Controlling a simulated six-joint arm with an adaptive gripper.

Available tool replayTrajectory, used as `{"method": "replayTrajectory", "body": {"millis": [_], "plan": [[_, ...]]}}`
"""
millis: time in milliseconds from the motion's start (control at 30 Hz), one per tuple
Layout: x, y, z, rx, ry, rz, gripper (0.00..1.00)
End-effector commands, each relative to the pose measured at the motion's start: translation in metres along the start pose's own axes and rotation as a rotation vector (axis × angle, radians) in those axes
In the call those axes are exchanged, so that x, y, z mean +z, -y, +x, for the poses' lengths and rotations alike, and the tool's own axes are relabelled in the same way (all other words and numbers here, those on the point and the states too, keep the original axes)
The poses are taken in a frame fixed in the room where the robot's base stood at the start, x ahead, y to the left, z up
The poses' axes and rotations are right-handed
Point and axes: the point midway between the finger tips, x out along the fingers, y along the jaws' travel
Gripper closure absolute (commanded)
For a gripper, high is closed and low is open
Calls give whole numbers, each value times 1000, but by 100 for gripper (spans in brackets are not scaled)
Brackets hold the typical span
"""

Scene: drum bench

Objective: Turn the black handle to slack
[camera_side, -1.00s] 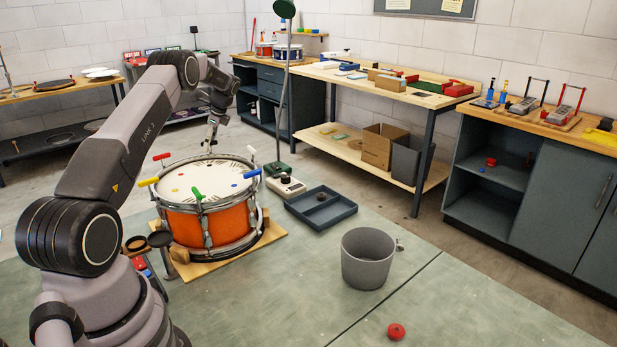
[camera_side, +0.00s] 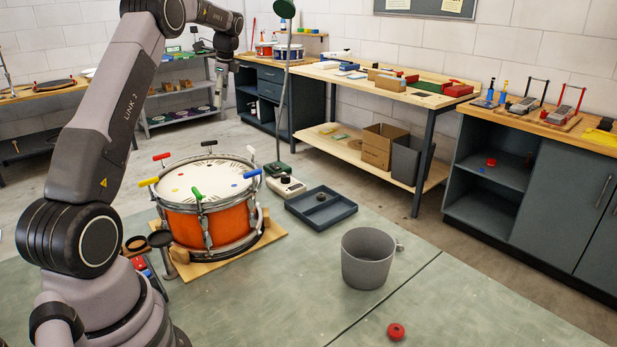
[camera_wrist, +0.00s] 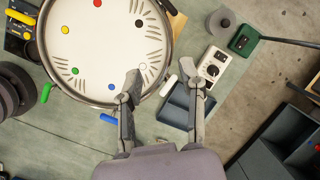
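The orange drum (camera_side: 222,227) stands on a wooden board, with coloured handles around its rim. The black handle (camera_side: 208,143) is at the back of the rim in the side view, lying roughly level. The wrist view cuts it off, but shows the black dot (camera_wrist: 139,23) on the drumhead (camera_wrist: 95,45). My gripper (camera_wrist: 167,78) is open and empty, raised above the drum's far side. It also shows in the side view (camera_side: 219,97), clear of the black handle. How far the handle is turned, I cannot tell.
Other handles on the rim are red (camera_side: 160,156), yellow (camera_side: 148,182), green (camera_side: 197,194), blue (camera_side: 252,173) and white (camera_side: 251,149). A lamp stand (camera_side: 285,95), a dial box (camera_side: 286,187) and a grey tray (camera_side: 321,208) are to the right. A bucket (camera_side: 367,259) stands in front.

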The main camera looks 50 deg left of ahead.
Motion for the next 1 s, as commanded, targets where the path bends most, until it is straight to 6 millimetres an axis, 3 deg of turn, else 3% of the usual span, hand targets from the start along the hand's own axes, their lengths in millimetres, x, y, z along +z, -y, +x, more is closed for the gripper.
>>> {"method": "replayTrajectory", "body": {"millis": [500,733,1000], "plan": [[-29,-75,-74,-23,-347,-537,61],[-37,-100,-92,-3,-449,-713,61],[-40,-108,-98,5,-483,-773,61]]}}
